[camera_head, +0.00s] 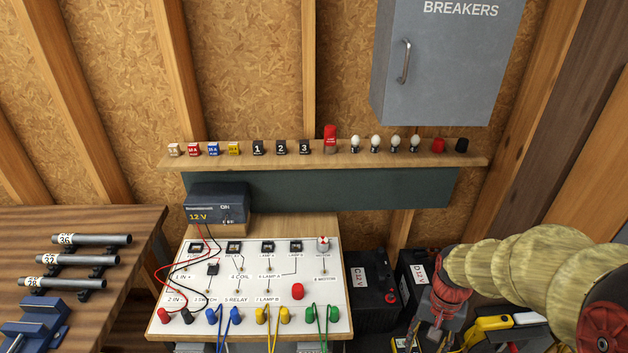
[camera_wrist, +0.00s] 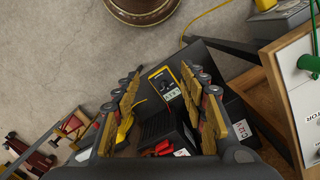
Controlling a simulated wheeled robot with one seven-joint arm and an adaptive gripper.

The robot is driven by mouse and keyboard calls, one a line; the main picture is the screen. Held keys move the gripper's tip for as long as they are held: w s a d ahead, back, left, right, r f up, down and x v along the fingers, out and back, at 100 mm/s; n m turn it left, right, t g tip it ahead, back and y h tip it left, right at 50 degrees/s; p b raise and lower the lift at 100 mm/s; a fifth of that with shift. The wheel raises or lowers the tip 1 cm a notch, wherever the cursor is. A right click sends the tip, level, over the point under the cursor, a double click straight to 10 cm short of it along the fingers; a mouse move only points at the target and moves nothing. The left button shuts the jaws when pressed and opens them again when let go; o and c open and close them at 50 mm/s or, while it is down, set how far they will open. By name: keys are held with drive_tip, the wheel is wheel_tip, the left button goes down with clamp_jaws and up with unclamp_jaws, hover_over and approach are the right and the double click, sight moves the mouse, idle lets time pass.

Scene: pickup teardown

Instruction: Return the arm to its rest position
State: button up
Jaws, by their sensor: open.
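My arm reaches in from the right edge in the head view, with a pale sleeve over its links. My gripper (camera_head: 432,335) hangs at the lower right, just right of the white circuit board (camera_head: 250,262) and in front of the car batteries. In the wrist view my gripper (camera_wrist: 163,88) shows both fingers spread wide apart. Nothing is held between them. A yellow multimeter (camera_wrist: 166,84) and a dark battery (camera_wrist: 165,128) lie beyond the fingers, apart from them as far as I can tell.
A power supply (camera_head: 216,203) stands behind the board. A shelf (camera_head: 270,157) carries fuses, relays and bulbs. The grey breaker cabinet (camera_head: 445,60) hangs at upper right. A wooden bench (camera_head: 120,225) with pipes and a blue vise (camera_head: 40,325) is left. Batteries (camera_head: 372,290) stand right of the board.

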drive_tip(key=s+a+r+n+t, duration=0.2)
drive_tip(key=r, duration=0.5)
drive_tip(key=s+a+r+n+t, duration=0.2)
drive_tip(key=s+a+r, duration=0.1)
drive_tip(key=r, duration=0.4)
drive_tip(key=s+a+r+n+t, duration=0.2)
drive_tip(key=s+r, duration=0.1)
drive_tip(key=r, duration=0.4)
drive_tip(key=shift+a+r+t, duration=0.25)
drive_tip(key=shift+r+t, duration=0.05)
